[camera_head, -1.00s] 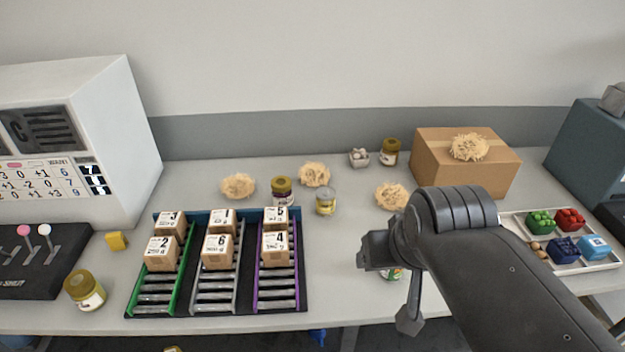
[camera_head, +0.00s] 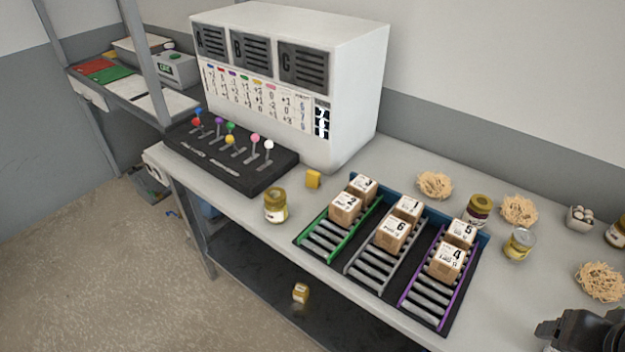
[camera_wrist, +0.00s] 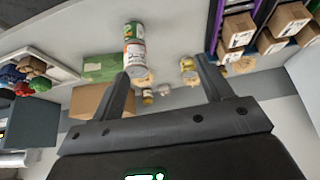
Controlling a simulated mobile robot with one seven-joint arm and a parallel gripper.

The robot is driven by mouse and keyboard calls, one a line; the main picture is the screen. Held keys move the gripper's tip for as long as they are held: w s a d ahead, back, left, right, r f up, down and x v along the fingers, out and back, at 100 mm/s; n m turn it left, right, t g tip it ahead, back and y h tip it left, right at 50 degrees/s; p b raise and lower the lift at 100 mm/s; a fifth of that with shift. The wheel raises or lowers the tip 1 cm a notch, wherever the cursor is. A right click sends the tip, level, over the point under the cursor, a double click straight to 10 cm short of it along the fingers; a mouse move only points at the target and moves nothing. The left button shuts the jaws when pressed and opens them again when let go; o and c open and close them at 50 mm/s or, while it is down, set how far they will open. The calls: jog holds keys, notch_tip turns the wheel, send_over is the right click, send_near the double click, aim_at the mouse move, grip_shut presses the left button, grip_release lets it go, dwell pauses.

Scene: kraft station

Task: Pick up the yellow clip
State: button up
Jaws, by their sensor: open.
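A small yellow block-like object (camera_head: 313,179), which looks like the yellow clip, sits on the table in the head view. It is between the lever panel and the green-railed rack lane. My gripper shows only partly at the lower right corner of the head view (camera_head: 585,330), far to the right of the yellow object. In the wrist view my gripper (camera_wrist: 163,70) is open with nothing between its fingers. The yellow object is not visible in the wrist view.
A jar (camera_head: 275,205) stands just left of the yellow object, close to the table's front edge. The lever panel (camera_head: 230,160) lies behind left. The rack of numbered boxes (camera_head: 325,238) is to the right. A labelled can (camera_wrist: 134,48) shows beyond my left finger in the wrist view.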

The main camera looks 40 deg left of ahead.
jog(key=shift+c, duration=1.1)
